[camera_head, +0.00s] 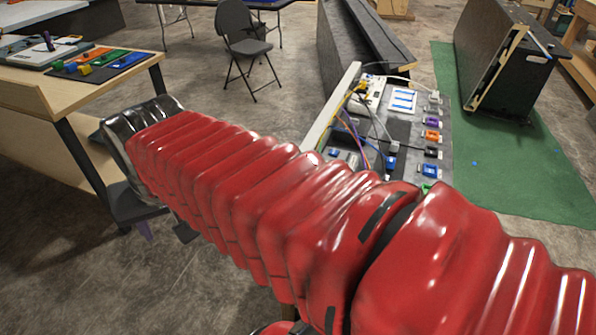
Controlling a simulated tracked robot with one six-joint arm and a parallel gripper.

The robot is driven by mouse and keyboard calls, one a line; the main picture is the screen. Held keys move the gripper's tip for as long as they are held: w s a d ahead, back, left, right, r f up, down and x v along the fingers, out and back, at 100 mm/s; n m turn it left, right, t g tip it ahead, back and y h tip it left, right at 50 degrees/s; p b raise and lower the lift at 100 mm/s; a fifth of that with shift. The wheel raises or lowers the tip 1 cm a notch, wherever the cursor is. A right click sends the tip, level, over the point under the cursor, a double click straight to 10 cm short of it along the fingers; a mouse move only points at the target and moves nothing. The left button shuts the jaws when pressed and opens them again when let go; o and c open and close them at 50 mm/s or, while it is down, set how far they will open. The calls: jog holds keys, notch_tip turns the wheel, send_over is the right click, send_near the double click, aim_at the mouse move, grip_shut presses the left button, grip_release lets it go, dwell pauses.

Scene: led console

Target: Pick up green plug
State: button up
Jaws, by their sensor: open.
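A small green block that looks like the green plug (70,67) sits on the wooden table at the left. My gripper (165,234) shows only partly below that end, low and to the right of the table leg. Its fingers are apart, with nothing visible between them. It is well away from the green plug.
The wooden table (25,92) edge and leg stand close to my arm's end. The console (402,130), with wires and coloured sockets, lies behind my arm, which hides part of it. A folding chair (243,45) stands behind. The concrete floor between table and console is clear.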

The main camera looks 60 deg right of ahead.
jog(key=w+d+m+g, duration=0.3)
jog(key=d+m, duration=1.2)
jog(key=d, duration=0.8)
jog(key=s+d+f+m, duration=0.1)
jog(key=s+d+m, duration=0.2)
jog(key=d, duration=0.3)
jog(key=s+d+f+m+g, duration=0.1)
jog(key=s+d+f+m, duration=0.1)
jog(key=d+m, duration=0.3)
jog(key=s+d+f+m, duration=0.2)
jog(key=s+d+m, duration=0.3)
jog(key=d, duration=0.4)
jog(key=shift+d+f+g+y, duration=0.25)
jog(key=shift+g+y, duration=0.05)
jog(key=shift+y, duration=0.1)
notch_tip(320, 180, down, 9)
jog(key=shift+r, duration=0.2)
